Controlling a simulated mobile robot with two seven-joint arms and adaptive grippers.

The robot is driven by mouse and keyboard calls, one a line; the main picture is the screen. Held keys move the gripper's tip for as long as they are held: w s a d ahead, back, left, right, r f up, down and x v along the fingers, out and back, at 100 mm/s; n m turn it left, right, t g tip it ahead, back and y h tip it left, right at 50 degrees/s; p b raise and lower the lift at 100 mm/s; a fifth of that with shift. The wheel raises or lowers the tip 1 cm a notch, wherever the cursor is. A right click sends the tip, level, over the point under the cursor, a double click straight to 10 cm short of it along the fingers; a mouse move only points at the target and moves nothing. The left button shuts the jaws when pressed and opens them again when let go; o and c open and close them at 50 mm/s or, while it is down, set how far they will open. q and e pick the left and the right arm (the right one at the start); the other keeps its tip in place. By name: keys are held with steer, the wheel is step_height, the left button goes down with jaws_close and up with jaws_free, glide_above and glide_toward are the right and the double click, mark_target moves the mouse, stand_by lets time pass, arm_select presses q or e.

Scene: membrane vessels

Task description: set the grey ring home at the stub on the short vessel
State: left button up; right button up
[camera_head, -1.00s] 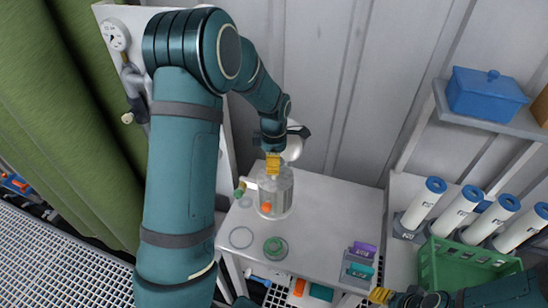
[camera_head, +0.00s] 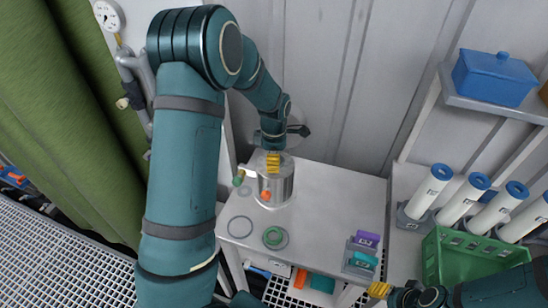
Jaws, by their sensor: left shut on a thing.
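The short vessel (camera_head: 279,187) is a shiny cylinder standing at the back left of the white table. A pale side pipe with a green end (camera_head: 238,181) sticks out to its left, and an orange end (camera_head: 265,195) faces the front. My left gripper (camera_head: 273,164) reaches down over the vessel's top, its yellow fingers shut at the upper rim; the exact grip is hard to see. A thin grey ring (camera_head: 229,233) lies flat on the table, front left of the vessel. My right gripper (camera_head: 378,290) is at the lower right, beyond the table's edge, its opening unclear.
A green ring (camera_head: 266,238) lies on a grey disc right of the grey ring. A grey holder with purple (camera_head: 367,239) and teal blocks stands at the table's right. White tubes with blue ends (camera_head: 429,190) and a green crate (camera_head: 433,262) are further right. The table's middle is clear.

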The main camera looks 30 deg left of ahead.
arm_select(q)
steer(key=shift+f, duration=0.25)
stand_by(0.5)
steer(key=o, duration=0.9)
steer(key=shift+r, duration=0.1)
step_height(320, 180, up, 12)
steer(key=shift+f, duration=0.2)
stand_by(0.4)
